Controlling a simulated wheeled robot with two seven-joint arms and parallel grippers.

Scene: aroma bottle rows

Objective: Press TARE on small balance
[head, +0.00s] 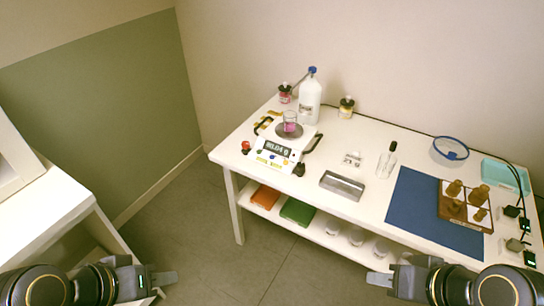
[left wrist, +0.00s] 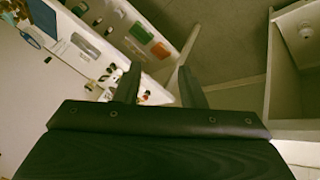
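My right gripper (head: 376,278) is below the table's front edge, seen side-on.
A white bottle with a blue cap (head: 310,100) stands behind the balance. A metal tray (head: 342,185), a blue mat (head: 420,205) and a brown bottle rack (head: 468,213) lie to the right. A lower shelf (head: 270,212) holds coloured items. Another white table (head: 40,210) is at the left.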

